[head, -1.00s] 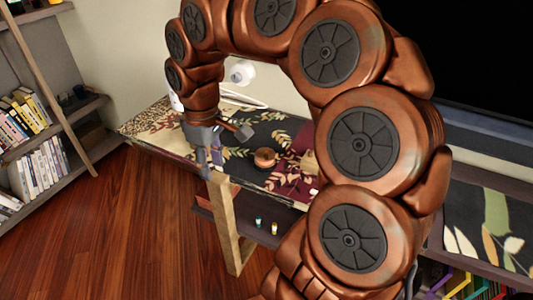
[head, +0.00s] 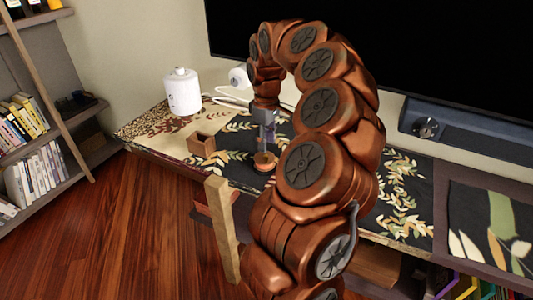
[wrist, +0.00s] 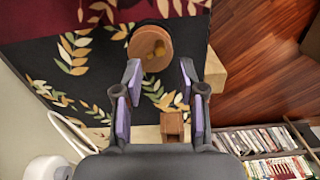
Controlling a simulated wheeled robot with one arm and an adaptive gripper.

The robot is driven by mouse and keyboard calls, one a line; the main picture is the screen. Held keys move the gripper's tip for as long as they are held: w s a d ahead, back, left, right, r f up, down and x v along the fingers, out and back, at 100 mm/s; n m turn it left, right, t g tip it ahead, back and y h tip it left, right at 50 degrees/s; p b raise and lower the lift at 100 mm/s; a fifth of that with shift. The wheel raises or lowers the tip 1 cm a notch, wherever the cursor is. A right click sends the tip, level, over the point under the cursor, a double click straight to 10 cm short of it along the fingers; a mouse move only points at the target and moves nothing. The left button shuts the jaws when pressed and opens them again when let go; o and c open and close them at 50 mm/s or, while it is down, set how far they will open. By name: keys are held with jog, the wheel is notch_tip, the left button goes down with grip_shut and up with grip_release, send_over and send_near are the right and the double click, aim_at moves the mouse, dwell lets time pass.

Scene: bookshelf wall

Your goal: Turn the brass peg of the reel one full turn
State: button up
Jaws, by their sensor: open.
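The reel (head: 264,166) is a small round reddish-brown piece on the patterned table runner. In the wrist view the reel (wrist: 137,45) shows as a round, tan-faced disc just beyond my fingertips, with small yellowish spots on its face. One of these may be the brass peg (wrist: 159,50), but it is too small to be sure. My gripper (wrist: 160,70) is open and empty, its two fingers apart and short of the reel in that view. In the head view my gripper (head: 265,148) points down just above the reel and partly covers it.
A small open wooden box (head: 201,146) stands left of the reel. A white canister (head: 183,92) and a white cable lie toward the wall. The dark screen (head: 440,50) and soundbar (head: 465,130) are behind my arm. The table's front edge is close to the reel.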

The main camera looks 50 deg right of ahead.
aim_at(266, 155)
notch_tip(266, 155, down, 5)
jog(key=shift+f, duration=0.1)
dwell(0.3)
grip_shut()
